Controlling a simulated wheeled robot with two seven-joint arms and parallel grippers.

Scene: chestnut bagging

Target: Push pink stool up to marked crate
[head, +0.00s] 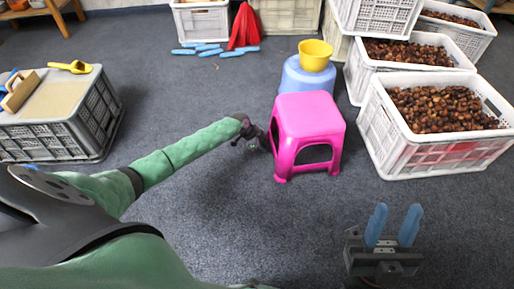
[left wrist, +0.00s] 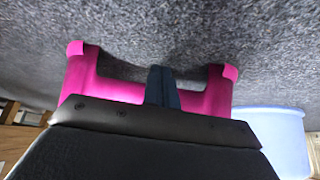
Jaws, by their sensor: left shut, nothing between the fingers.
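The pink stool (head: 309,115) stands upright on the grey floor, left of and apart from the front crate full of chestnuts (head: 388,156). That crate has a red mark (head: 460,147) on its near side. My left gripper (head: 266,143) is at the stool's left side, close to its legs; I cannot tell whether it touches. In the left wrist view its shut, empty fingers (left wrist: 162,74) lie in front of the pink stool (left wrist: 112,90), hiding part of it. My right gripper (head: 394,226) is low at the right, blue fingers apart and empty.
A blue tub (head: 291,82) with a yellow bowl (head: 315,54) on it stands directly behind the stool. More chestnut crates (head: 360,78) are stacked behind the front crate. A grey crate (head: 90,118) stands at left. Floor is clear between stool and front crate.

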